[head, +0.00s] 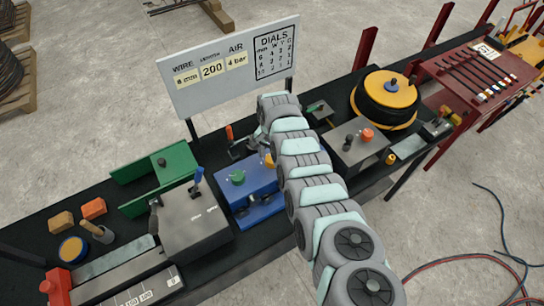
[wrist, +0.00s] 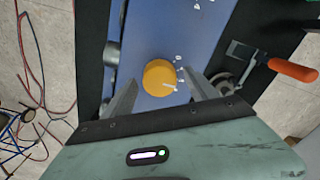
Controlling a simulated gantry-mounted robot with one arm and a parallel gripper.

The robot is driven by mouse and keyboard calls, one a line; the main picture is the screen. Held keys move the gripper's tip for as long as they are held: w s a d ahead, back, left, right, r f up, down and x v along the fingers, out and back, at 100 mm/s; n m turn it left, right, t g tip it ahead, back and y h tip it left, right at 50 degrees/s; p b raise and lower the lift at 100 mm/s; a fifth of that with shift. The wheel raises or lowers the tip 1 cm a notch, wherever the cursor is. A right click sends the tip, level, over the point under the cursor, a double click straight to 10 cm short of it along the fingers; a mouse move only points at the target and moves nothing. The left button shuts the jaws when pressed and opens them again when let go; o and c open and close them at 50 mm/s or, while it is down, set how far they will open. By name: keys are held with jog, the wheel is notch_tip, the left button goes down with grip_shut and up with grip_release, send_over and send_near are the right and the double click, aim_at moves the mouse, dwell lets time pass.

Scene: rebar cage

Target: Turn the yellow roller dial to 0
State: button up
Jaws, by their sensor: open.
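The yellow roller dial (wrist: 159,78) is a round knob on a blue panel (wrist: 150,25) in the wrist view. A white pointer mark on it points toward the lower right of the picture. Small white marks stand on the panel to its right, too small to read surely. My gripper (wrist: 160,84) is open, with one finger on each side of the dial; I cannot tell whether either touches it. In the head view the dial (head: 268,160) shows at the edge of the blue machine (head: 247,187), partly hidden by my arm. My gripper is hidden there.
A clamp with an orange handle (wrist: 293,69) stands right of the panel. A green dial (head: 237,177) sits on the same blue machine. Behind stands a sign board (head: 230,65) with a dials table. A grey box with a blue lever (head: 198,182) is to the left.

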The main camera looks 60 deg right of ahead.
jog(key=shift+c, duration=0.4)
jog(key=c, duration=1.3)
